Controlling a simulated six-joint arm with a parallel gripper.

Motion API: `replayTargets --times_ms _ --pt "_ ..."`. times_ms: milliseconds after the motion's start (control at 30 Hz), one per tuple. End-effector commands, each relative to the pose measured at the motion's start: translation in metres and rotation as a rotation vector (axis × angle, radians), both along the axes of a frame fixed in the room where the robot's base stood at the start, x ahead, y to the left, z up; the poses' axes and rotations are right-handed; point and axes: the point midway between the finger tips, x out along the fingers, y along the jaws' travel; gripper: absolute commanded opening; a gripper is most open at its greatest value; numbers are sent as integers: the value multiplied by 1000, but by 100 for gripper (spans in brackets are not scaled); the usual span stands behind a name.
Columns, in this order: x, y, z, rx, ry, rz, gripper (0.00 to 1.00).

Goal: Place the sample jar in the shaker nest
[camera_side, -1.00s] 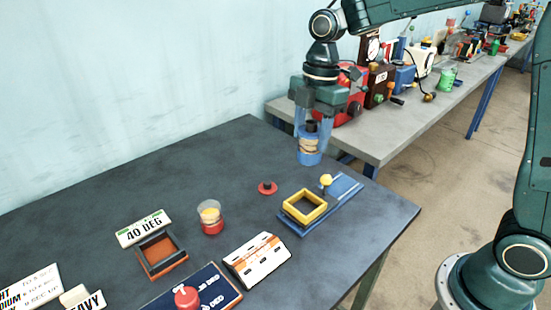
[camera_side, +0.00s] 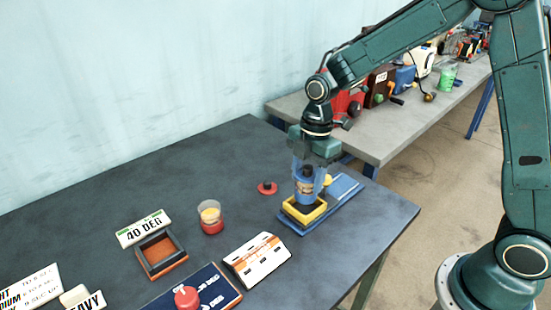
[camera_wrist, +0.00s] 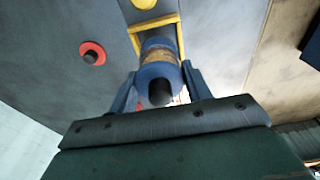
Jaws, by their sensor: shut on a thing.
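The sample jar (camera_side: 304,188) is blue with a tan band and a dark knob on top. It is upright between the fingers of my gripper (camera_side: 306,178), which is shut on it. The shaker nest is a yellow square frame (camera_side: 298,217) on a blue base (camera_side: 344,187). The jar is at the nest's opening, its lower end hidden by the front wall in the side view. In the wrist view the jar (camera_wrist: 160,62) lies in line with the yellow frame (camera_wrist: 181,38). I cannot tell whether it touches the nest floor.
A yellow knob (camera_side: 327,180) stands beside the nest. A red disc with a black knob (camera_side: 267,188) lies left of it.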

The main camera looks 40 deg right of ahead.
Motion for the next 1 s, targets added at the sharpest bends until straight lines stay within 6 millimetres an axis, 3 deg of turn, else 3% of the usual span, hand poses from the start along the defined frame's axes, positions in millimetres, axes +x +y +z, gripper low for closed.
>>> replayTargets --times_ms 300,800,833,900,1000 --pt "0 0 -34 0 2 1 20" --pt "0 0 -40 0 1 0 20" --pt "0 0 -39 -1 1 0 54" --pt "0 0 -39 -1 1 0 68" --pt "0 0 -39 -1 1 0 70"
